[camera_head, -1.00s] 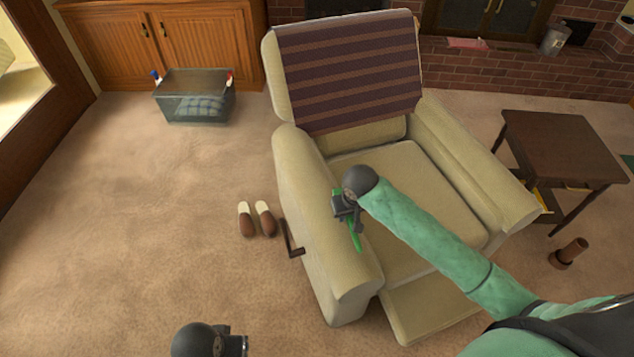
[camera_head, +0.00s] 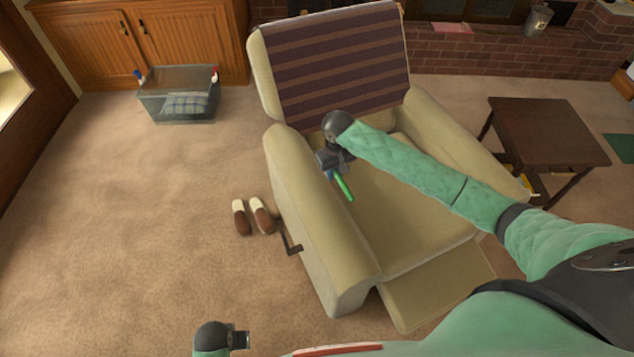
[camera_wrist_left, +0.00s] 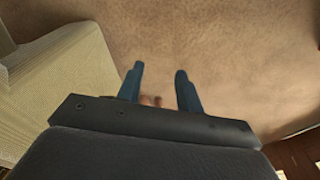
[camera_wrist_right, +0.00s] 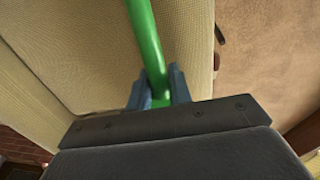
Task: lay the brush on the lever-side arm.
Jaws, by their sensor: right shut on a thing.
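The brush is a green handle (camera_head: 344,187); its head cannot be made out. My right gripper (camera_head: 332,174) is shut on it. In the right wrist view the green handle (camera_wrist_right: 146,38) sticks out beyond the fingers (camera_wrist_right: 157,90). The handle shows against the inner edge of the recliner's lever-side arm (camera_head: 300,185) and the seat (camera_head: 415,215); I cannot tell its height above them. The dark lever (camera_head: 290,240) is on that arm's outer side. My left gripper (camera_head: 240,340) is low at the front, over carpet; its fingers (camera_wrist_left: 160,75) are apart and empty.
Slippers (camera_head: 252,217) lie on the carpet beside the lever. A clear bin (camera_head: 180,105) stands by the wooden cabinet (camera_head: 150,45). A dark side table (camera_head: 548,132) is right of the recliner. A striped cover (camera_head: 335,60) hangs on the backrest. Open carpet lies to the left.

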